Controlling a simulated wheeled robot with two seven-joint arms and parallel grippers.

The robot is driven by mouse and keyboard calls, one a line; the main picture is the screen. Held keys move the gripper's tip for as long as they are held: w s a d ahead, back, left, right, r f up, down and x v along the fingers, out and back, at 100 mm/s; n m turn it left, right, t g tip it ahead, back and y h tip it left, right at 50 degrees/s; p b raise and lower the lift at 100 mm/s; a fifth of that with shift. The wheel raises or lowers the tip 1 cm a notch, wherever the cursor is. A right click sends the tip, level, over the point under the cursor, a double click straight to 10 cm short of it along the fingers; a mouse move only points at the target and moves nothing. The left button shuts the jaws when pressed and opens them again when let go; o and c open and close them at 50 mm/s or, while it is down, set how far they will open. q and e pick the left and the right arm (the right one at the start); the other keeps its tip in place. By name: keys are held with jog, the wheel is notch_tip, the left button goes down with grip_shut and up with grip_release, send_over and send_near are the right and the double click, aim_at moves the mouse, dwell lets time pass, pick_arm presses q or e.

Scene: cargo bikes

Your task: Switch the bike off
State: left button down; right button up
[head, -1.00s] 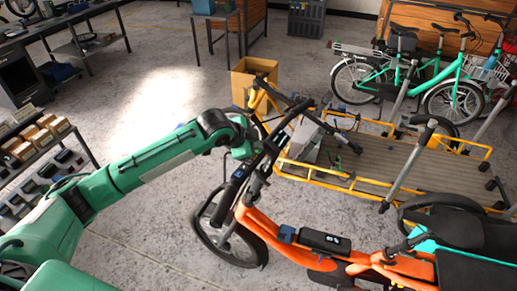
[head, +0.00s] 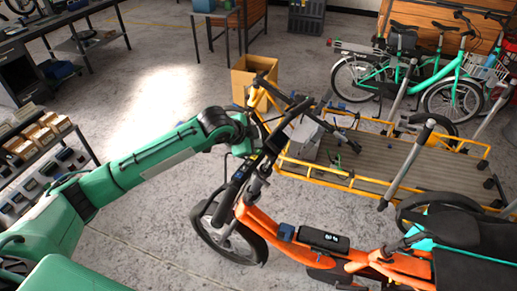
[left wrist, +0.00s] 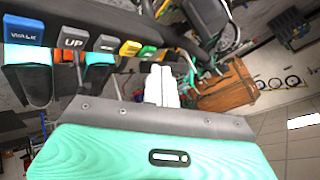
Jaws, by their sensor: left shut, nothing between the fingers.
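The orange bike (head: 262,228) stands at the lower middle of the head view, its dark handlebar (head: 272,150) rising to the right of my left arm. The left wrist view shows a row of buttons: a blue WALK button (left wrist: 24,30), a grey UP button (left wrist: 73,38), another grey button (left wrist: 105,43), a yellow one (left wrist: 130,48) and a green one (left wrist: 148,53). My left gripper (left wrist: 160,70) is shut and empty, its pale fingertips just below the green button. I cannot tell whether they touch. In the head view its fingers are hidden at the handlebar. My right gripper is out of view.
A yellow cargo frame (head: 335,180) with a slatted deck lies behind the orange bike. A cardboard box (head: 243,80) stands beyond the handlebar. Green bikes (head: 455,70) stand at the back right, a shelf of small bins (head: 40,160) at the left. Floor is clear between shelf and bike.

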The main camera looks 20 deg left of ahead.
pick_arm(q)
notch_tip(320, 180, up, 6)
jog(key=p, duration=0.5)
jog(key=shift+w+f, duration=0.1)
jog(key=shift+f, duration=0.05)
